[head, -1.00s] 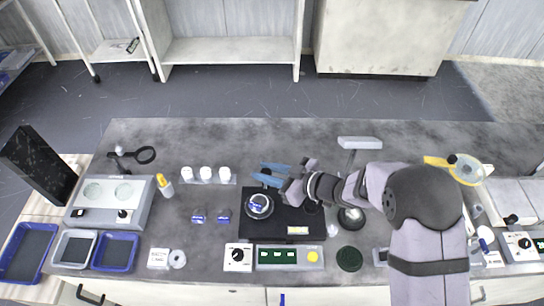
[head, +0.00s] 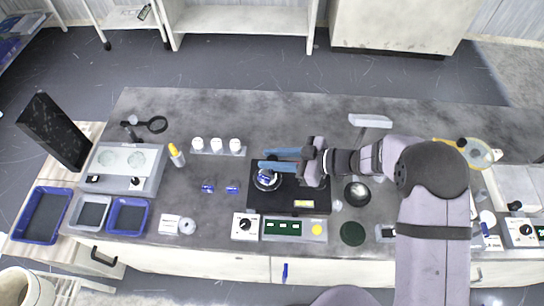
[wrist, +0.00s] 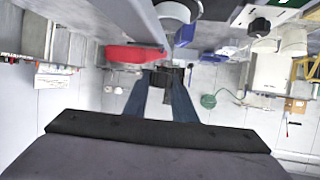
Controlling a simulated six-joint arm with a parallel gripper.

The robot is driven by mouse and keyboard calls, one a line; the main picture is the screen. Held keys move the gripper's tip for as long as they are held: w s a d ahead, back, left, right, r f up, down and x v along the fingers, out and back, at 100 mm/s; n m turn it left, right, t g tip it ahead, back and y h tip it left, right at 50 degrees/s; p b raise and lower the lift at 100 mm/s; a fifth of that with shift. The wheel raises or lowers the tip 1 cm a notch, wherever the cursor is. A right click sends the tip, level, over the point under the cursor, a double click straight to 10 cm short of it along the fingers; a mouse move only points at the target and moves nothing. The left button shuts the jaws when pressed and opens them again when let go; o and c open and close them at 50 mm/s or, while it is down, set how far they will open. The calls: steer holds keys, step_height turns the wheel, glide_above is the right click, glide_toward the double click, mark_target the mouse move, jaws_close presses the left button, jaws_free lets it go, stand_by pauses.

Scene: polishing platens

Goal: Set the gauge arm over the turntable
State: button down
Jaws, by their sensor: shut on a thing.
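The polishing unit is a flat black base (head: 290,201) at the middle front of the bench in the head view. A round silver-and-blue disc (head: 267,182), which looks like the turntable, sits at its left end. My gripper (head: 262,159) has two blue fingers pointing left, just behind and above the disc. In the wrist view the fingers (wrist: 161,82) reach to a small dark piece (wrist: 160,77) between their tips. They are shut on it; it looks like part of the gauge arm. The rest of the gauge arm cannot be made out clearly, and my wrist hides the base's back right.
White jars (head: 216,146) stand behind left. A dark bowl (head: 357,192) and green disc (head: 352,233) lie right.

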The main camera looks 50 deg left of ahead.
steer(key=c, duration=1.5)
jaws_free()
steer(key=shift+s+d, duration=0.1)
steer(key=shift+s, duration=0.05)
steer(key=shift+o, duration=0.2)
steer(key=b+v, duration=0.2)
steer(key=v, duration=0.5)
steer(key=shift+d, duration=0.15)
steer(key=shift+r, duration=0.1)
